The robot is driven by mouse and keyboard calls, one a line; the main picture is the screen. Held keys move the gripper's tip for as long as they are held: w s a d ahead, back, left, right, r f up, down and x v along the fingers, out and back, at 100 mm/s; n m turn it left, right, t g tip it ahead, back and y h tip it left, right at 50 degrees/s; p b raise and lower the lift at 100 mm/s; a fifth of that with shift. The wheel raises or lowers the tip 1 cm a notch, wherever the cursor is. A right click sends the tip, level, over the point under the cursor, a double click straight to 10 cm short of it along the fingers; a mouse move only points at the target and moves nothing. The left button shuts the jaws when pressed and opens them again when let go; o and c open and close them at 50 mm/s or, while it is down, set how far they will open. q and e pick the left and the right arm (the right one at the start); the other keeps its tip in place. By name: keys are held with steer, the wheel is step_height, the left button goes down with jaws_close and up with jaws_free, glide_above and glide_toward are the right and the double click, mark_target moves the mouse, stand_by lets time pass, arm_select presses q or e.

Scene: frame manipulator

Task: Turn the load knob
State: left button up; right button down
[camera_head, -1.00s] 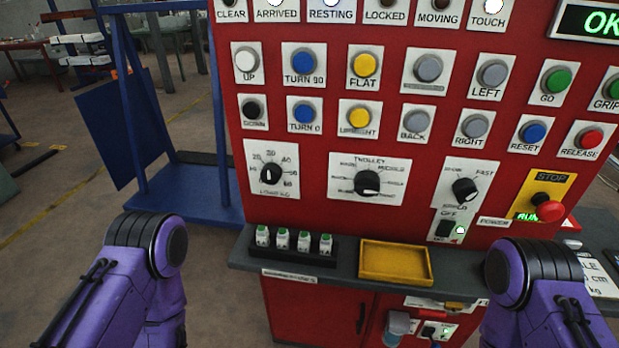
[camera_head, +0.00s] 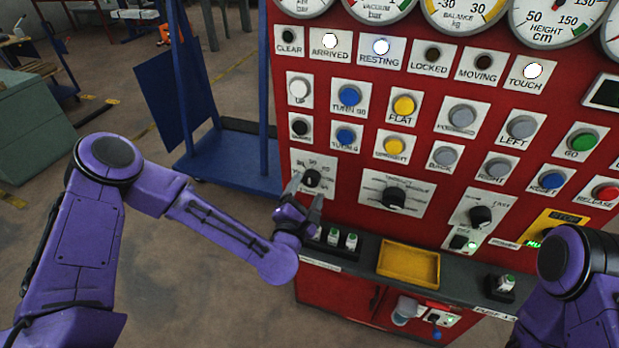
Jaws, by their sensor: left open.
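The load knob (camera_head: 312,179) is a black knob on a white dial plate at the left side of the red panel. My left gripper (camera_head: 306,192) is open just in front of this plate, with one finger left of the knob and the other to its lower right. The fingers hide parts of the dial and its label. I cannot tell whether they touch the knob. Only a purple part of my right arm shows at the lower right; its gripper is out of view.
The trolley knob (camera_head: 394,198) is to the right, and a smaller speed knob (camera_head: 480,216) is beyond it. Buttons fill the panel above. Below, a ledge holds small green-topped blocks (camera_head: 351,241) and a yellow tray (camera_head: 409,263). A blue frame (camera_head: 232,160) stands at left.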

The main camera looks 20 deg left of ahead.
arm_select(q)
steer(key=shift+w, duration=1.4)
steer(key=c, duration=1.1)
steer(key=shift+o, duration=0.2)
steer(key=shift+f, duration=0.1)
steer(key=shift+f+m+b, duration=0.15)
steer(key=shift+m+b, duration=0.85)
steer(key=shift+m, duration=0.6)
steer(key=m+b, duration=0.2)
steer(key=m, duration=0.1)
steer(key=shift+f+m, duration=0.1)
steer(key=shift+m, duration=0.2)
steer(key=m+b, duration=0.1)
steer(key=m, duration=0.1)
steer(key=m+b, duration=0.1)
steer(key=m, duration=0.1)
steer(key=shift+f+m+t+h, duration=0.1)
steer(key=shift+m+t+h, duration=0.2)
steer(key=shift+m+b, duration=0.85)
steer(key=shift+m, duration=1.15)
